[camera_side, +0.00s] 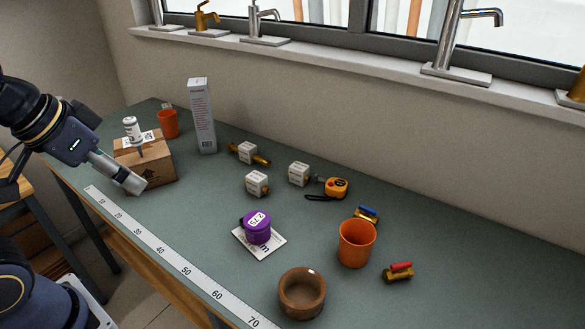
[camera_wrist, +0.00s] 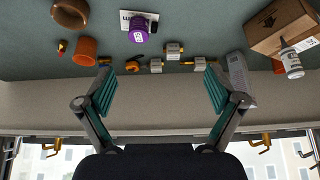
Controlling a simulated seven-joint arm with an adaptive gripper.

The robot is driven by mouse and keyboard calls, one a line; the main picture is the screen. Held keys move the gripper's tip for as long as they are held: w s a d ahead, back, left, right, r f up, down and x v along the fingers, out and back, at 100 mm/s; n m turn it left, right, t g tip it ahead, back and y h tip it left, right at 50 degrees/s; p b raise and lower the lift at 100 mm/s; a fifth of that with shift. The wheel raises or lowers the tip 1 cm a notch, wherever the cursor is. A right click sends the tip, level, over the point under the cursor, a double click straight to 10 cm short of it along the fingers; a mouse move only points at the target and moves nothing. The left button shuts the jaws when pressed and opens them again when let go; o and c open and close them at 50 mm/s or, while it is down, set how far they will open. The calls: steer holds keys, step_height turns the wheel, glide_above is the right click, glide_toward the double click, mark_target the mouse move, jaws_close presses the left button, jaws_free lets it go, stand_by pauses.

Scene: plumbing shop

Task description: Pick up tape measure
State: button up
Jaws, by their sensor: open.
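The tape measure (camera_side: 335,187) is orange-yellow with black parts and lies on the green bench in the side view, right of the white-labelled fittings. A black strap lies at its left. In the wrist view the tape measure (camera_wrist: 104,61) is small, near the tip of the left finger in the picture but well beyond it. My gripper (camera_wrist: 158,83) is open, its two fingers wide apart with nothing between them. In the side view my arm's end is at the far left by the cardboard box, far from the tape measure; the finger opening is not clear there.
Near the tape measure stand white-labelled fittings (camera_side: 299,174), a blue-handled valve (camera_side: 367,214) and an orange cup (camera_side: 356,243). A purple roll (camera_side: 257,229) and a brown bowl (camera_side: 302,293) lie nearer. The cardboard box (camera_side: 162,171) and tall carton (camera_side: 202,115) stand left. The wall is behind.

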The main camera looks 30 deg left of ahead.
steer(key=w+a+r+m+y, duration=0.6)
steer(key=w+a+m+y, duration=0.15)
steer(key=w+a, duration=0.35)
steer(key=w+d+f+m+t+y, duration=0.1)
steer(key=w+d+m+t, duration=0.1)
steer(key=w+m, duration=0.4)
steer(key=w+d+m+t+y, duration=0.1)
steer(key=w+d+m+t, duration=0.2)
steer(key=w, duration=0.6)
steer(key=w+d+f+m+t+h, duration=0.35)
steer(key=w+d+f+m, duration=0.55)
steer(key=d+f+m, duration=0.4)
steer(key=m+h, duration=0.4)
steer(key=m, duration=0.1)
glide_toward(333, 189)
steer(key=s+r, duration=0.2)
steer(key=s, duration=0.1)
steer(key=shift+d+n+g, duration=0.1)
steer(key=shift+n+g, duration=0.15)
steer(key=shift+g, duration=0.1)
steer(key=shift+w+d+f, duration=0.2)
steer(key=x, duration=1)
steer(key=shift+w+a+f, duration=0.1)
steer(key=shift+w+a, duration=0.1)
steer(key=shift+w, duration=0.05)
steer(key=shift+x, duration=2.7)
steer(key=shift+d, duration=0.15)
